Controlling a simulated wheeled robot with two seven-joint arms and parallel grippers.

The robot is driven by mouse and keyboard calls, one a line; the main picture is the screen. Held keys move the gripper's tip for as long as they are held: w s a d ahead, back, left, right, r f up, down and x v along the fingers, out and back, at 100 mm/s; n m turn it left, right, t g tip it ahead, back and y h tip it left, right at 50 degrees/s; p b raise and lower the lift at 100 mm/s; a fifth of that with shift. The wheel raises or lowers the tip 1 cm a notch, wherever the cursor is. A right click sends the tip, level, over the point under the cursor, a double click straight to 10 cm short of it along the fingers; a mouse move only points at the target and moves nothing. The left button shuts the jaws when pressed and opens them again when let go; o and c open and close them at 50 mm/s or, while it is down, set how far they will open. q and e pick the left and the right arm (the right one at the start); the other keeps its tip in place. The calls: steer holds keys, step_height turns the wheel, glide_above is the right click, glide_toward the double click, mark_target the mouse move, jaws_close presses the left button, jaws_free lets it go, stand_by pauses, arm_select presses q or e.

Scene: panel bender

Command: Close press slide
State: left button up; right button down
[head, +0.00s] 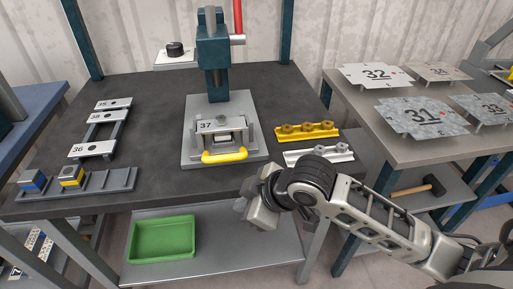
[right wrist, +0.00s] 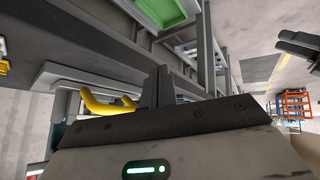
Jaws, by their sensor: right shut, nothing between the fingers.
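The press (head: 213,50) stands at the back middle of the dark table. Its slide (head: 207,126), marked 37, sits on the grey base plate in front of the ram, toward the table's front edge. A yellow handle (head: 224,156) is on the slide's front; it also shows in the right wrist view (right wrist: 105,104). My right gripper (head: 247,207) is shut and empty, in front of the table's front edge, to the right of and nearer than the handle. In the right wrist view, its fingers (right wrist: 158,86) appear beside the handle, apparently not touching it. My left gripper is not in view.
Yellow (head: 307,130) and white (head: 319,153) knobbed rails lie right of the press. A grey rack (head: 112,181) with blue and yellow blocks is at left. A green bin (head: 162,239) sits on the lower shelf. A side table (head: 385,148) holds numbered plates.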

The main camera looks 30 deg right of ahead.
steer(key=w+d+r+n, duration=0.2)
steer(key=w+d+r, duration=0.2)
steer(key=r, duration=0.1)
steer(key=n+h, duration=0.1)
steer(key=h, duration=0.1)
glide_toward(245, 147)
steer(key=x, duration=0.4)
steer(key=shift+w+f+b, duration=0.15)
steer(key=shift+f+b, duration=0.2)
